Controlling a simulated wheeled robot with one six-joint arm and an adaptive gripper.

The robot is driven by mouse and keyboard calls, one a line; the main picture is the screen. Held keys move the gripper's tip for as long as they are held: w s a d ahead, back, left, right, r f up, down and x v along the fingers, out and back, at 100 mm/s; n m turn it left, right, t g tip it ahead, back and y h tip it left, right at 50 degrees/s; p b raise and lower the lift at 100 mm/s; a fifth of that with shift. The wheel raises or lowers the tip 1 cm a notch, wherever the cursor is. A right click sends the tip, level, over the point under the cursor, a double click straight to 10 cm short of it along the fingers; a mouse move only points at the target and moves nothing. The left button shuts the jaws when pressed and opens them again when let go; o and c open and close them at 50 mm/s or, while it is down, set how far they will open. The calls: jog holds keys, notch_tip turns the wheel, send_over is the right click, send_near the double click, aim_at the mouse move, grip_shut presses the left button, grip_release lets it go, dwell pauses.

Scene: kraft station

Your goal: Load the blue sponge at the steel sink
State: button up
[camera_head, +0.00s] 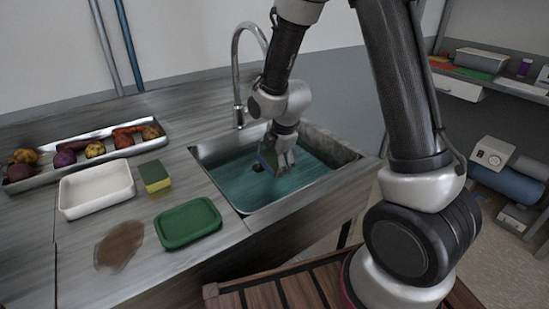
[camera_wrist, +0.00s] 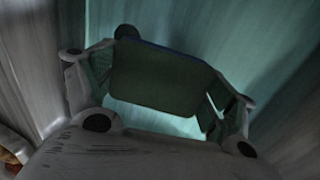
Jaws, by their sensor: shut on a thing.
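The steel sink (camera_head: 330,143) is set in the counter and holds teal water (camera_head: 300,178). My gripper (camera_head: 276,163) points down into the basin, below the rim. The blue sponge (camera_head: 267,157) is at its fingertips; in the head view only a small blue-green part shows beside the fingers. In the wrist view the sponge (camera_wrist: 160,82) is a dark green block with a thin blue edge, squeezed between the two fingers. I cannot tell whether its underside touches the water. A dark round drain (camera_head: 258,168) shows close to it.
A faucet (camera_head: 238,80) arches behind the sink. A yellow-green sponge (camera_head: 155,177), white tray (camera_head: 97,190), green lid (camera_head: 188,222) and brown stain (camera_head: 119,246) lie to the left on the counter. A metal tray of vegetables (camera_head: 80,158) sits further back.

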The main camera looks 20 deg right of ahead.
aim_at(274, 159)
dwell(0.4)
jog(key=shift+r, duration=5.5)
